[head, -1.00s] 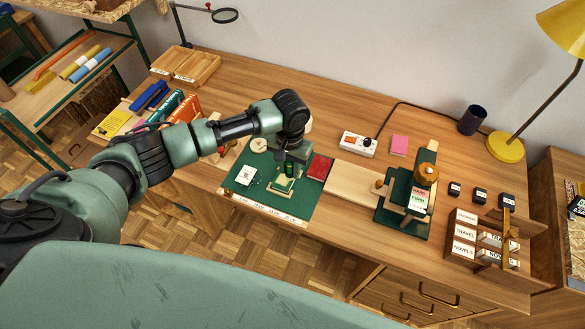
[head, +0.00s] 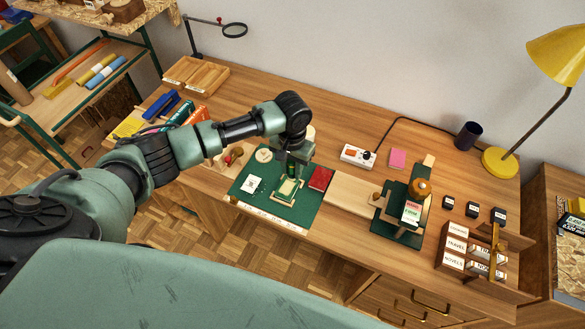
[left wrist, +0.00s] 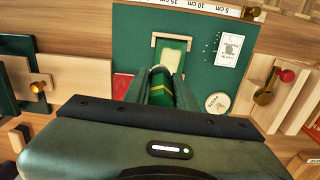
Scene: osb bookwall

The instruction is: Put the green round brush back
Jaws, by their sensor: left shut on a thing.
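My left gripper (head: 290,170) is over the green mat (head: 253,207), near a small pale wooden frame (head: 287,190). It is shut on the green round brush (left wrist: 158,85), a dark green cylinder with a gold band in the left wrist view. In that view the brush lies between the two fingers, and its lower end is hidden by the gripper body. In the head view the brush is mostly covered by the gripper. A wooden holder (left wrist: 265,90) with a red-knobbed tool stands beside the mat. My right gripper is not in view.
A red book (head: 320,179) and a round disc (head: 264,155) lie beside the gripper. A white card (head: 253,184) lies on the mat. A green press (head: 405,212) stands to the right. Books and wooden trays (head: 196,76) are at the left.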

